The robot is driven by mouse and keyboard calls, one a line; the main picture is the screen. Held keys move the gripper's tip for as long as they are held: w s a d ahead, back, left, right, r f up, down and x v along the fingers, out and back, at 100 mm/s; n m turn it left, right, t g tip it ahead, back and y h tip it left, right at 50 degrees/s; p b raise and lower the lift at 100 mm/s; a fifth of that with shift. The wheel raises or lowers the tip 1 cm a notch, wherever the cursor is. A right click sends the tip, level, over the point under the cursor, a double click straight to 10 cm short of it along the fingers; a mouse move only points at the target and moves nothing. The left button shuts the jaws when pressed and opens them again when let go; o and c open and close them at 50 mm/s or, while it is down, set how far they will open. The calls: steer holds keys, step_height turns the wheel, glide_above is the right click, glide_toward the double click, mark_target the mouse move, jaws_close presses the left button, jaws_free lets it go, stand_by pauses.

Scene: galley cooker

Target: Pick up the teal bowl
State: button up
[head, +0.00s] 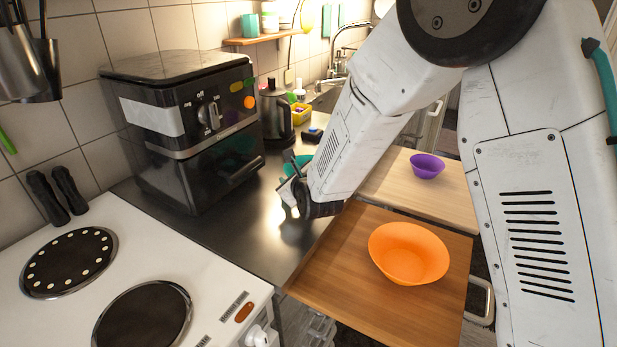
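A teal shape, apparently the teal bowl (303,160), shows on the dark counter just behind my gripper. Most of it is hidden by the gripper and forearm, so its full outline does not show. My gripper (289,196) is low over the counter, at the near side of the teal shape. Its fingers are small and partly hidden. I cannot tell whether they are open or shut, or whether they touch the bowl.
An orange bowl (408,252) sits on the near pulled-out wooden board (345,250). A purple bowl (428,165) sits on the board behind. A black air fryer (185,125) and a kettle (275,112) stand left of my gripper. A white cooker (200,265) is at front left.

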steer(key=shift+w+f, duration=0.1)
steer(key=shift+w, duration=0.15)
jaws_close()
